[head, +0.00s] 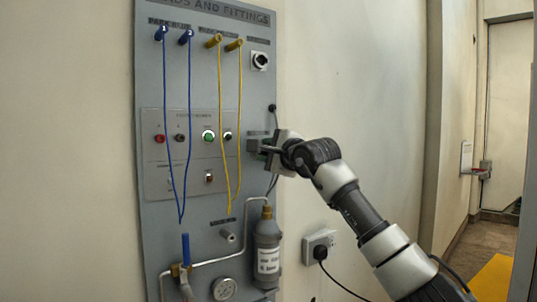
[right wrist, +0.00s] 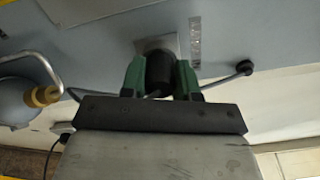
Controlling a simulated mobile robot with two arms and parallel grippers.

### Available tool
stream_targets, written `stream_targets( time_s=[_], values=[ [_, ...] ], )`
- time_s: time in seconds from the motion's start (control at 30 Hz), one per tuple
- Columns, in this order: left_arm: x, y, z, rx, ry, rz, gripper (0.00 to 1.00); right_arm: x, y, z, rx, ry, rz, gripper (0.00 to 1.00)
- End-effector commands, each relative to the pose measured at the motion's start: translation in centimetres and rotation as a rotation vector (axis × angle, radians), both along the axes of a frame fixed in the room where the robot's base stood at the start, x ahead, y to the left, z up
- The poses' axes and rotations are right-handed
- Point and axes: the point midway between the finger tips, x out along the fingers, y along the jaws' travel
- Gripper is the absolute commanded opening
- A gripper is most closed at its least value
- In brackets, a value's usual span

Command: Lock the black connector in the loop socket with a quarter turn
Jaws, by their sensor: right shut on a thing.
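The black connector (right wrist: 160,74) is a dark cylinder between the green fingertips of my right gripper (right wrist: 160,80) in the right wrist view. My right gripper is shut on it. The connector's far end meets a square grey plate (right wrist: 148,44) on the panel, which appears to be the loop socket. The connector hides the socket opening, so I cannot tell how deep it sits or how it is turned. In the head view my right gripper (head: 267,148) is at the panel's right edge and hides the connector. My left gripper is not in view.
The grey panel (head: 158,210) carries blue leads (head: 188,100), yellow leads (head: 221,120) and several buttons. A grey bottle (head: 267,250) and a gauge (head: 224,289) sit below. A wall outlet (head: 318,245) with a black plug is right of the panel. A dark cable runs near my gripper.

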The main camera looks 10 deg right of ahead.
Motion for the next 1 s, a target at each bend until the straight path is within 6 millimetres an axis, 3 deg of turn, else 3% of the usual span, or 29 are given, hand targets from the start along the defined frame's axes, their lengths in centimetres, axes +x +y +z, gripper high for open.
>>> stream_targets(
  time_s=[0.13, 0.4, 0.73, 0.93, 0.97, 1.0],
  values=[
    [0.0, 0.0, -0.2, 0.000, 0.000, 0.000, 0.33, 0.0, 0.0, -0.1, 0.025, 0.009, 0.000, 0.10],
    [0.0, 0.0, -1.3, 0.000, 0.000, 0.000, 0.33, 0.0, 0.0, 0.0, 0.268, 0.108, 0.000, 0.10],
    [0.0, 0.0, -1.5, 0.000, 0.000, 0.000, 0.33, 0.0, 0.0, 0.0, 0.302, 0.122, 0.000, 0.10],
    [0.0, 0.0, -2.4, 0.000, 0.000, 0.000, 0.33, 0.0, 0.0, -0.1, 0.506, 0.206, 0.000, 0.10],
    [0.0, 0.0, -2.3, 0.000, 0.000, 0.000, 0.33, 0.0, 0.0, 0.0, 0.509, 0.207, 0.000, 0.34],
    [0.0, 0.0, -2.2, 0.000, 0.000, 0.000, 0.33, 0.0, 0.0, 0.1, 0.505, 0.205, 0.000, 0.40]
  ],
)
